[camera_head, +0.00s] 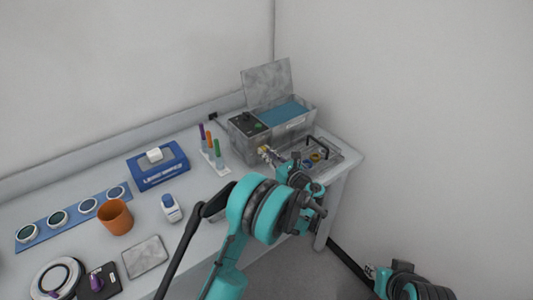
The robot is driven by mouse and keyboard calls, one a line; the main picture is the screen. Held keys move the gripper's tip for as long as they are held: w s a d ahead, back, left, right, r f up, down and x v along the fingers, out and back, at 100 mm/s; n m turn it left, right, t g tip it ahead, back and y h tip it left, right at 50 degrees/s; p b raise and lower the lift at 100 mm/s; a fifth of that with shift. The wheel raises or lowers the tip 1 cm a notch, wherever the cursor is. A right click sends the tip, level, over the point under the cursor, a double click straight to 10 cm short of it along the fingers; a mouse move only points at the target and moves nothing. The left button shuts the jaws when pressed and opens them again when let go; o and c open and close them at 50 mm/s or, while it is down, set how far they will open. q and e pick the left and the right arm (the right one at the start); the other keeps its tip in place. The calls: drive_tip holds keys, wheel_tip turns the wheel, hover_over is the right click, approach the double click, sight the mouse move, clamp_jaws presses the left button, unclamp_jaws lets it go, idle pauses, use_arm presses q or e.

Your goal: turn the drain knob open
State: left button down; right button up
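The water bath (243,141) stands at the back right of the bench, with its lid (268,83) raised and blue water (283,116) inside. A small brass-coloured drain fitting (265,151) sticks out low on its front; the knob is too small to make out clearly. My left gripper (283,164) is just right of and in front of the fitting, close to it. Whether they touch, and how its fingers stand, I cannot tell. My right gripper (372,273) is low at the right, away from the bench, its fingers unclear.
A tray with a black handle (318,150) lies right of my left gripper. A rack with coloured tubes (213,157), a blue box (158,168), a white bottle (171,209), an orange cup (115,217) and a grey plate (145,257) stand to the left. A wall bounds the right.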

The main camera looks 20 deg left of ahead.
use_arm(q)
drive_tip(key=shift+n, duration=0.3)
drive_tip(key=n, duration=0.1)
drive_tip(key=n+b, duration=0.1)
drive_tip(key=n, duration=0.1)
drive_tip(key=shift+s+a+n, duration=0.15)
drive_tip(key=shift+a+n, duration=0.05)
drive_tip(key=shift+n, duration=0.1)
drive_tip(key=n, duration=0.2)
drive_tip(key=n+b, duration=0.1)
drive_tip(key=n, duration=0.1)
drive_tip(key=shift+s+a+f+n, duration=0.1)
drive_tip(key=shift+s+f+n, duration=0.05)
drive_tip(key=shift+n, duration=0.15)
drive_tip(key=n, duration=0.3)
drive_tip(key=n+b, duration=0.1)
drive_tip(key=n, duration=0.1)
drive_tip(key=shift+s+a+f, duration=0.1)
drive_tip(key=shift+s+f, duration=0.05)
drive_tip(key=shift+f, duration=0.1)
drive_tip(key=shift+f+n, duration=0.15)
drive_tip(key=shift+n, duration=1.85)
drive_tip(key=c, duration=1.5)
unclamp_jaws()
drive_tip(key=shift+c, duration=0.2)
